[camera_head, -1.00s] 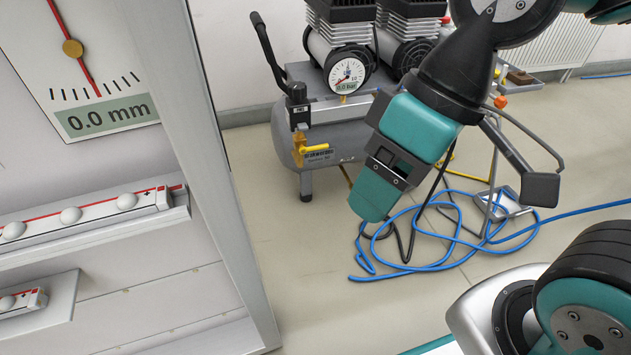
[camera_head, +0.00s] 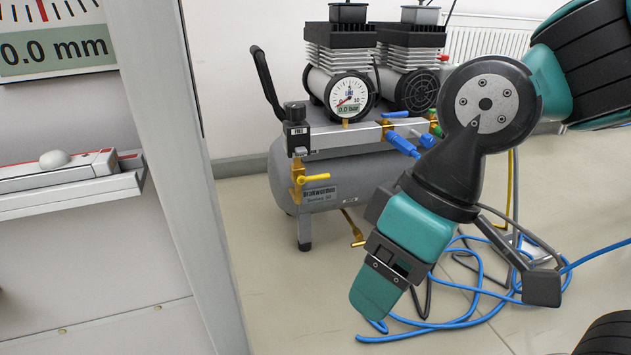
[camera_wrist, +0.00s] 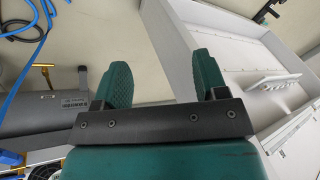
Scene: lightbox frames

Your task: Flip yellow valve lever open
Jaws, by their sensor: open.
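A yellow valve lever (camera_head: 314,178) sticks out to the right from a brass valve (camera_head: 297,182) at the left end of the compressor tank. A second small yellow-brass lever (camera_head: 357,236) hangs below the tank; a yellow lever by the tank also shows in the wrist view (camera_wrist: 42,67), but I cannot tell for sure which it is. My gripper (camera_head: 375,302) points down in front of the compressor, to the right of and below the upper lever and apart from it. In the wrist view its two green fingers (camera_wrist: 163,70) are spread, with nothing between them.
The grey compressor tank (camera_head: 350,182) carries a round gauge (camera_head: 349,97) reading 0.0 bar. Blue hose (camera_head: 455,322) lies coiled on the floor behind my gripper. A grey cabinet edge (camera_head: 180,150) stands at the left. The floor between cabinet and gripper is clear.

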